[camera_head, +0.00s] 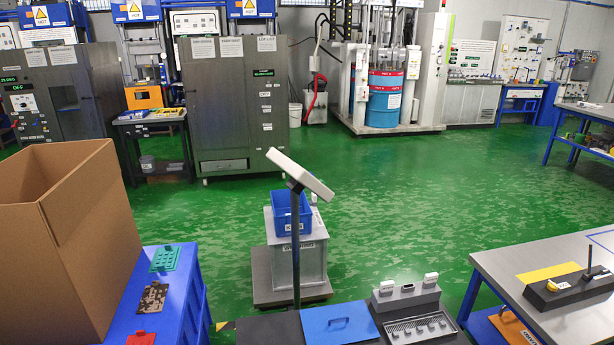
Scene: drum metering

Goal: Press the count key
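No key marked count can be made out. A floor scale stands in the middle, with a dark platform (262,290), a thin post (296,250) and a pale tilted indicator head (300,174) on top. The indicator's edge and one broad face show; no keys or readout can be read on it. A grey box (311,262) with a label stands on the platform, and a blue bin (290,223) sits on top of it, partly behind the post. Neither of my grippers is in view.
An open cardboard box (90,225) stands at the left on a blue surface (180,295). A blue panel (340,322) and a grey tray (420,328) lie at the front. A grey table (560,315) stands at the right. Green floor (420,205) is clear beyond the scale.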

